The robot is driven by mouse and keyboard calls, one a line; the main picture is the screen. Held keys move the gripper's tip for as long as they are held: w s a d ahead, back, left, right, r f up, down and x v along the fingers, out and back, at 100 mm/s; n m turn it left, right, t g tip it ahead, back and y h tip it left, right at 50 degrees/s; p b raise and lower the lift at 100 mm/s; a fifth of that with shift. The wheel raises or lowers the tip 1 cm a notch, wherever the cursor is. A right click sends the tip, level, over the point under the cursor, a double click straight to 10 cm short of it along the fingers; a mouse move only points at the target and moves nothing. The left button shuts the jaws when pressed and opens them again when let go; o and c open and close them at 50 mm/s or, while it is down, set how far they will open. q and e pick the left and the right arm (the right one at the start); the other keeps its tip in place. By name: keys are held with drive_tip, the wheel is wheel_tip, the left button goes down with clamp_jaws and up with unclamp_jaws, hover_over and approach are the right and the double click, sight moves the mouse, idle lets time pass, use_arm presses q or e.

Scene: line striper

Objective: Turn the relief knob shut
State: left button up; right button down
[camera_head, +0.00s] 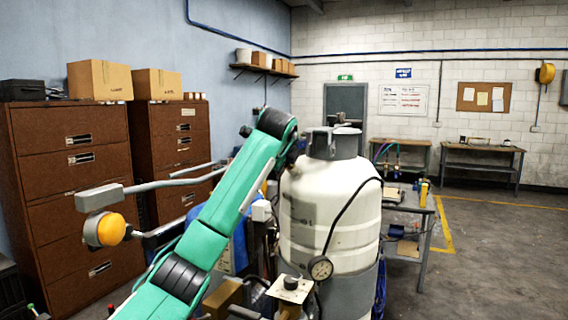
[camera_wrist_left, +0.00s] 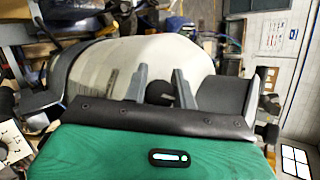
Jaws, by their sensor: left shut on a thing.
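The big cream-white tank (camera_head: 330,215) of the line striper stands in the middle of the head view, with a grey clamped lid (camera_head: 333,142) on top. My green left arm reaches up from the lower left, and my left gripper (camera_head: 296,154) is at the tank's upper left side, mostly hidden by the wrist. In the left wrist view, my left gripper's two grey fingers (camera_wrist_left: 160,88) stand on either side of a small dark round knob (camera_wrist_left: 158,93), which appears to be the relief knob, against the tank (camera_wrist_left: 150,55). The knob's turn position cannot be read. My right gripper is not in view.
A pressure gauge (camera_head: 320,268) hangs on a black hose across the tank front. The striper's handlebar with an orange-yellow round part (camera_head: 108,230) sticks out left. Brown drawer cabinets (camera_head: 70,190) stand at left. A workbench (camera_head: 412,215) is behind right; open floor (camera_head: 500,260) lies beyond.

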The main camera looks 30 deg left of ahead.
use_arm(q)
drive_tip(key=shift+f, duration=0.1)
idle(0.3)
drive_tip(key=o, duration=0.9)
drive_tip(key=shift+o, duration=0.4)
drive_tip(key=shift+s, duration=0.1)
drive_tip(key=shift+s+d+r+b, duration=0.15)
drive_tip(key=shift+s+r+b, duration=0.1)
drive_tip(key=shift+r+b, duration=0.05)
drive_tip(key=b+v, duration=0.4)
drive_tip(key=v, duration=0.9)
drive_tip(key=shift+b, duration=0.3)
